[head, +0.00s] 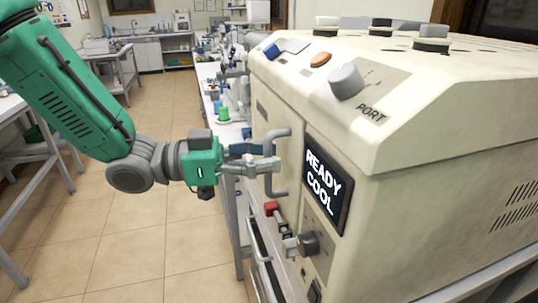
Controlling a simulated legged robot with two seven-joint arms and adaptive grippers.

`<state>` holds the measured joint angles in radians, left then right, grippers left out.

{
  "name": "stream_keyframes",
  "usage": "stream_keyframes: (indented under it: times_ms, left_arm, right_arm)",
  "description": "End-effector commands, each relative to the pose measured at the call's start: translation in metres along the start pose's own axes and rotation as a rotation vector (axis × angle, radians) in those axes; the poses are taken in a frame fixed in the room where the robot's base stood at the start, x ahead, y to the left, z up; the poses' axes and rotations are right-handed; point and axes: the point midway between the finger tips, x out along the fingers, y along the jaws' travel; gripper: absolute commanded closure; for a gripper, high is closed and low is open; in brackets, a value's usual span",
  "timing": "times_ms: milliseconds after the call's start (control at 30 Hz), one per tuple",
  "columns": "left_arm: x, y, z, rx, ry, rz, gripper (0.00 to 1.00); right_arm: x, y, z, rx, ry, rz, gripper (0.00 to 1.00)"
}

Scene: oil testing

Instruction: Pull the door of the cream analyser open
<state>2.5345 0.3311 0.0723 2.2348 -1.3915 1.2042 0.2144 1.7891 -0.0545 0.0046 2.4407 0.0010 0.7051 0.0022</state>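The cream analyser (440,195) fills the right side of the head view. Its front face carries a dark screen reading "READY COOL" (325,183). Left of the screen is a grey upright D-shaped handle (281,187). The door's edges are hard to make out, and no open gap shows. My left gripper (270,160) is level with the middle of the handle, its fingers reaching across the upright bar. The near finger hides the place where they meet, so I cannot tell whether they are closed on it. My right gripper is out of view.
A grey knob (346,80) and orange button (320,60) sit on the sloped top panel. A red-capped part (271,209) and dark knob (308,243) are below the handle. A bench with glassware (225,113) runs behind. Tiled floor (150,240) is clear at left.

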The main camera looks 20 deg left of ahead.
Motion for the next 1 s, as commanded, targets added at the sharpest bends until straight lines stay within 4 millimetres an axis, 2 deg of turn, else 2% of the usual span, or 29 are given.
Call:
stream_keyframes:
  times_ms: [333,367,433,1000]
  left_arm:
    - [0.0047,0.0002,0.0,0.0,0.0,0.0,0.68]
    - [0.0047,0.0001,0.0,0.0,0.0,0.0,0.75]
    - [0.0046,0.0001,0.0001,0.0,0.0,0.0,0.99]
    - [0.0038,-0.0017,-0.0015,0.0,0.004,0.035,1.0]
  right_arm:
    - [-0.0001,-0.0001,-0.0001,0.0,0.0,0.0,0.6]
    - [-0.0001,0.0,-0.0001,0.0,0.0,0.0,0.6]
    - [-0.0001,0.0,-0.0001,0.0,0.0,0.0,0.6]
    - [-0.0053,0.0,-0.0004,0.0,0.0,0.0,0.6]
